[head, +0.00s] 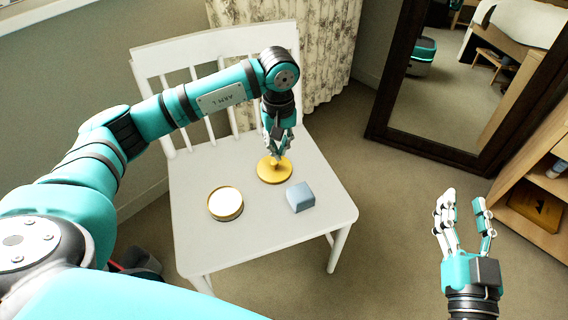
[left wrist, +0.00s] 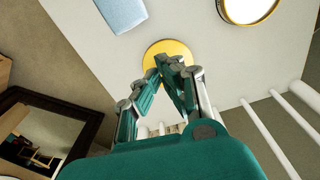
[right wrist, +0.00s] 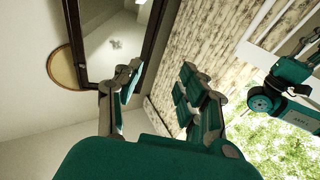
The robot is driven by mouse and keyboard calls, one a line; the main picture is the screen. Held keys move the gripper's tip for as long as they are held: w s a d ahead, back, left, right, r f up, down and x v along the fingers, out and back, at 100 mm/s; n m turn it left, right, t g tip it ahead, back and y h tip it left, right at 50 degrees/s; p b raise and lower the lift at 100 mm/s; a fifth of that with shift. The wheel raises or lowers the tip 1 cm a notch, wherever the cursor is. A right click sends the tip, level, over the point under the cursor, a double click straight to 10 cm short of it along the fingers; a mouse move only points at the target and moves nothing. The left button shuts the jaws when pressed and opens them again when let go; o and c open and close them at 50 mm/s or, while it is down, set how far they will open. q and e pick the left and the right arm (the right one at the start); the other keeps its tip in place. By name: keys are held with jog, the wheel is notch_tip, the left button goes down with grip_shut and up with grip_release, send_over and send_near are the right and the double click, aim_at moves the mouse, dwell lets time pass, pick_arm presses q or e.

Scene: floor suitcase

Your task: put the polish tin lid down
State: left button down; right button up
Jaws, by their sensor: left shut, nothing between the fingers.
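The polish tin lid (head: 274,173), a round yellow disc with a small knob, appears to lie flat on the white chair seat. It also shows in the left wrist view (left wrist: 164,47), partly hidden by the fingers. My left gripper (head: 276,154) points down at the knob, its fingers shut with nothing between them; whether the tips touch the knob cannot be told. The open tin (head: 226,204), with a gold rim and white contents, stands on the seat to the left of the lid. My right gripper (head: 463,196) is open and empty, off to the right of the chair.
A blue-grey block (head: 300,197) sits on the chair seat (head: 270,226) close to the lid. The chair's slatted back stands behind. A dark-framed mirror (head: 460,90) and a wooden shelf (head: 535,190) are at the right. The seat's front is clear.

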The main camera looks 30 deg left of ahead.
aim_at(280, 178)
pick_arm(q)
notch_tip(280, 178, down, 8)
jog(key=shift+s+f+b, duration=0.15)
jog(key=shift+f+b, duration=0.1)
jog(key=shift+b, duration=0.9)
jog(key=shift+f, duration=0.4)
pick_arm(e)
jog(key=s+r+t+y, duration=0.2)
jog(key=s+r+t, duration=0.3)
jog(key=r+t, duration=0.2)
notch_tip(280, 178, up, 3)
jog(key=shift+f+y, duration=0.1)
jog(key=shift+y, duration=0.2)
jog(key=shift+s, duration=0.15)
